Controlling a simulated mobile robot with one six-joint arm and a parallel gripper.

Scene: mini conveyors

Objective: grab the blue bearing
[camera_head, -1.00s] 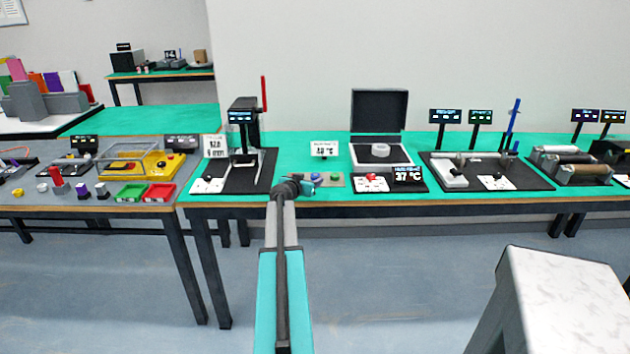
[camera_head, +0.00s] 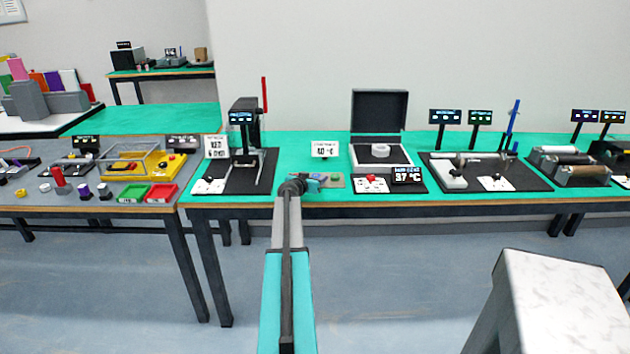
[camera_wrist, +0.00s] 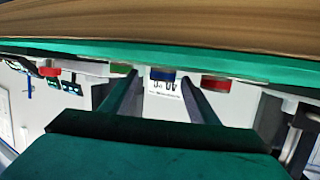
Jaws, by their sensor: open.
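The blue bearing (camera_wrist: 162,75) shows as a small blue piece between the fingertips in the upside-down wrist view. A green piece (camera_wrist: 120,68) and a red piece (camera_wrist: 215,83) flank it. My gripper (camera_wrist: 158,82) is open, with the blue piece framed between its two fingers; I cannot tell whether they reach around it. In the head view my gripper (camera_head: 306,183) is at the front edge of the green table, by a small grey plate (camera_head: 333,184). It partly covers the plate and the blue piece; a green piece (camera_head: 334,178) shows there.
A press (camera_head: 245,130) on a black base is to the left. An open black case (camera_head: 379,110) with a white ring (camera_head: 380,150) is to the right. The wooden table edge runs close to the gripper.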

